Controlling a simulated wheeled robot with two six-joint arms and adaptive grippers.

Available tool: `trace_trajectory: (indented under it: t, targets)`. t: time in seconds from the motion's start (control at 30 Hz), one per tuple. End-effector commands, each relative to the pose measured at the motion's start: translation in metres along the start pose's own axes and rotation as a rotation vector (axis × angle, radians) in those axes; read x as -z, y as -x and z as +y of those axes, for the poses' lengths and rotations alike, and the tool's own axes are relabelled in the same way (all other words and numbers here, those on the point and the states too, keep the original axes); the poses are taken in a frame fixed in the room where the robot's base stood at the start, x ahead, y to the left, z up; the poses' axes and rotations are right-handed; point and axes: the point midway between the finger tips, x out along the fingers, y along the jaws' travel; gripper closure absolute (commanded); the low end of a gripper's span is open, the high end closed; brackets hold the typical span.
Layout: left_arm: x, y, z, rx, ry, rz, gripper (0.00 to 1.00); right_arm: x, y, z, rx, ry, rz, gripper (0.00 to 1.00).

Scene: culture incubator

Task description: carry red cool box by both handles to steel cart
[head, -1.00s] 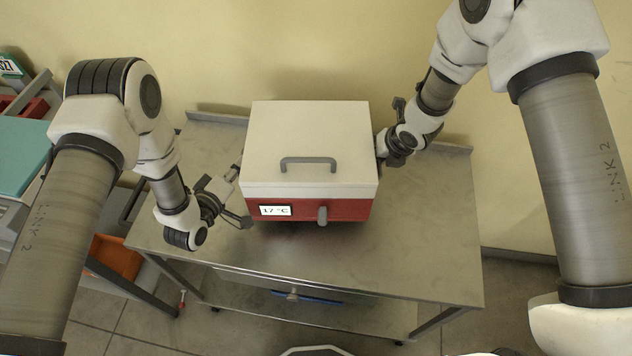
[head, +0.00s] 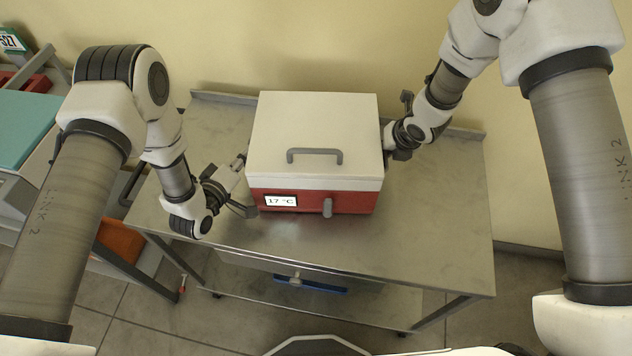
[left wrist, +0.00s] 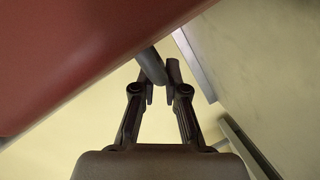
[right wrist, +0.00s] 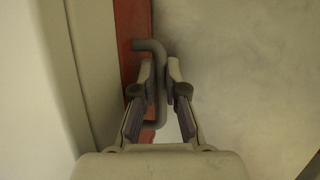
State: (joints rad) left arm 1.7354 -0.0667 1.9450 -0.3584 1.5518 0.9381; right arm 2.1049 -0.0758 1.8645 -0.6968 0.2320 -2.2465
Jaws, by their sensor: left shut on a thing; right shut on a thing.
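The red cool box (head: 313,200) has a white lid with a grey top handle, a front latch and a display reading 17 °C. It is level over the middle of the steel cart (head: 430,235); whether its base touches the top is hard to tell. My left gripper (head: 241,162) is at its left side, shut on a dark side handle (left wrist: 148,62) in the left wrist view. My right gripper (head: 388,146) is at its right side, shut on the other grey side handle (right wrist: 160,85) in the right wrist view.
The cart has a raised back edge near the wall, a drawer and a lower shelf (head: 350,307). A bench with a teal surface (head: 25,125) and an orange bin (head: 118,240) stand at left. Bare cart top shows on both sides of the box and in front.

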Motion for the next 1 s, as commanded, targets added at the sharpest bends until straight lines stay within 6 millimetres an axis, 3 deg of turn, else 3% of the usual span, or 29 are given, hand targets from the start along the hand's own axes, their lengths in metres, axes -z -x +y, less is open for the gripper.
trace_trajectory:
  t: [0.07, 0.1, 0.13, 0.17, 0.5, 0.83, 1.0]
  targets:
    - [-0.003, -0.003, -0.008, -0.001, 0.0, 0.006, 1.0, 0.003, -0.009, -0.002, 0.001, -0.002, -0.001, 1.0]
    - [-0.002, -0.001, -0.006, 0.002, 0.001, 0.004, 0.78, 0.003, -0.006, -0.002, 0.002, -0.002, 0.001, 0.78]
    - [-0.002, -0.001, -0.005, 0.002, 0.001, 0.004, 0.67, 0.002, -0.005, -0.002, 0.002, -0.002, 0.001, 0.67]
    - [-0.002, -0.001, -0.005, 0.002, 0.001, 0.003, 0.63, 0.002, -0.005, -0.002, 0.001, -0.002, 0.001, 0.64]
    - [-0.003, 0.004, -0.005, 0.002, 0.001, 0.0, 0.63, 0.002, -0.005, -0.001, 0.0, 0.0, -0.001, 0.64]
    - [-0.003, 0.061, -0.006, 0.005, 0.003, 0.002, 0.63, 0.002, -0.005, -0.001, -0.001, 0.0, -0.001, 0.64]
    - [-0.002, 0.077, -0.005, 0.002, 0.001, 0.004, 0.63, 0.002, -0.004, -0.001, -0.001, 0.0, -0.001, 0.64]
